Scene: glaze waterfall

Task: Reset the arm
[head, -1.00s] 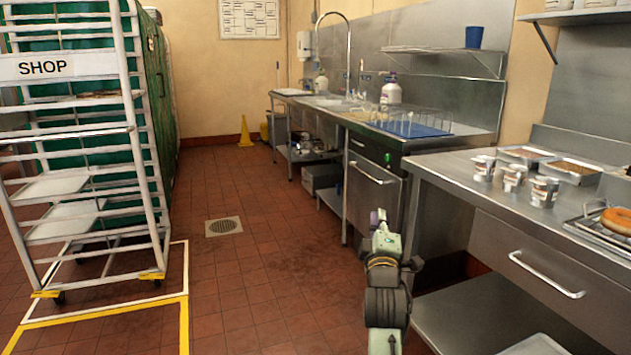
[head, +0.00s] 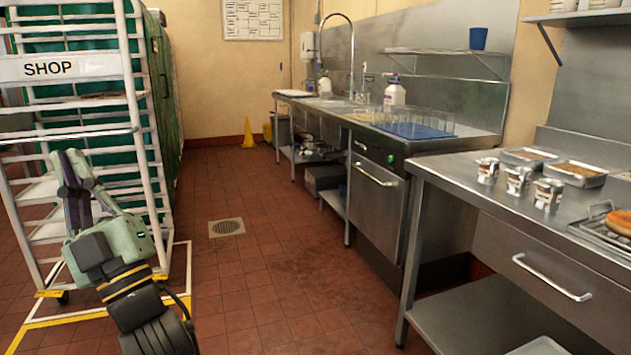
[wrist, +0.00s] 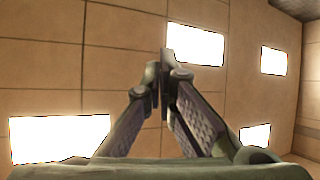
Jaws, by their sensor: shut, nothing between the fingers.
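My gripper (head: 72,172) is at the left of the head view, raised in front of the white SHOP rack (head: 128,68). It points upward and covers part of the rack's shelves. In the wrist view my gripper (wrist: 163,78) has its fingers together with nothing between them. Behind the fingers, the wrist view shows a tan panelled ceiling with bright light panels (wrist: 195,45).
A steel counter (head: 455,168) at right holds several cups, trays (head: 577,174) and a doughnut (head: 620,222). A sink bench (head: 340,112) runs along the right wall. A yellow cone (head: 248,133) stands far back. The tiled floor (head: 270,270) between is clear.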

